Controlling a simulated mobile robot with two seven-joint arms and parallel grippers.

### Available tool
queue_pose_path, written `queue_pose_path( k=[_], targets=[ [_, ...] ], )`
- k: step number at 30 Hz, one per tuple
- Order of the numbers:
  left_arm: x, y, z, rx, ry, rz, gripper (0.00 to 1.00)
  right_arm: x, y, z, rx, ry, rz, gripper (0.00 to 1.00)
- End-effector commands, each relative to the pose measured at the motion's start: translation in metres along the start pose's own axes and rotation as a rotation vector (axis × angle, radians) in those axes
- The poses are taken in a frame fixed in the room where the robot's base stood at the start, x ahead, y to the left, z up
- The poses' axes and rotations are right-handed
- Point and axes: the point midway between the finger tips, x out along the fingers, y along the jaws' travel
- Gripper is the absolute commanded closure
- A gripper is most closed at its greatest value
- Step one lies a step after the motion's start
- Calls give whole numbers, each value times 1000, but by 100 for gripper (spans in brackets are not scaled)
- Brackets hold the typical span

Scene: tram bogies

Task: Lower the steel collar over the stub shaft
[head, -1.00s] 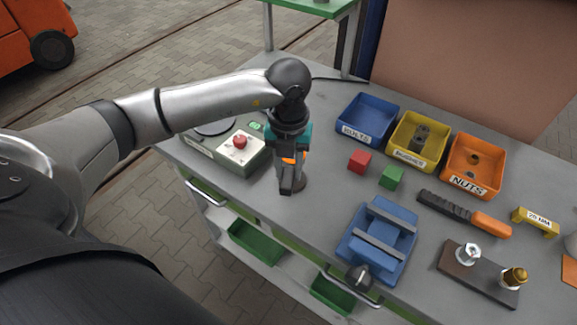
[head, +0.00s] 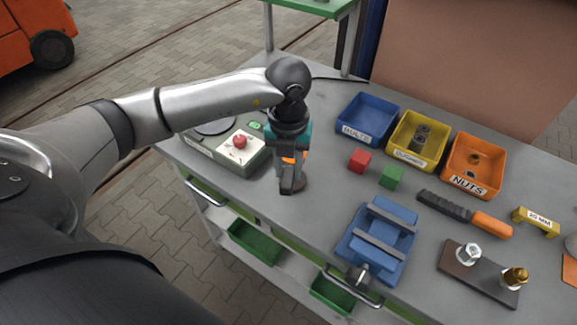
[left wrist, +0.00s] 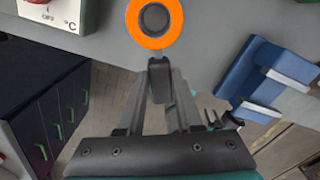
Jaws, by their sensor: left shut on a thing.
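My left gripper (head: 288,184) points down over the bench and is shut on the steel collar. In the left wrist view the collar (left wrist: 133,20) shows as an orange-faced ring at the shut fingertips (left wrist: 158,72). Its bore looks dark, with a grey centre; I cannot tell whether that is the shaft's end. In the head view only an orange part of the collar (head: 289,158) shows behind the fingers. The brown round foot of what looks like the stub shaft (head: 301,185) is on the bench just behind the fingertips. The rest of the shaft is hidden.
A control box with a red button (head: 240,150) stands left of the gripper. A blue vise (head: 378,245) is to the right at the front. Red (head: 359,161) and green (head: 391,177) cubes lie beyond, before blue, yellow and orange bins (head: 474,185). Bare bench lies between gripper and vise.

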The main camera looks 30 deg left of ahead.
Motion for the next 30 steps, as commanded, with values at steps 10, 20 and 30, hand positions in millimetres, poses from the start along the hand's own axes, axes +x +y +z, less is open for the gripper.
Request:
queue_pose_path(
  k=[10, 20, 30],
  targets=[
    [0, 0, 0, 0, -2, -1, 100, 1, 0, 0, -1, 0, -1, 50],
    [6, 0, 0, 0, -1, -1, 100, 6, -1, 0, -1, 0, -1, 50],
    [15, 0, 0, 0, -1, -1, 100, 13, -1, 1, -1, 0, -1, 50]
  ],
)
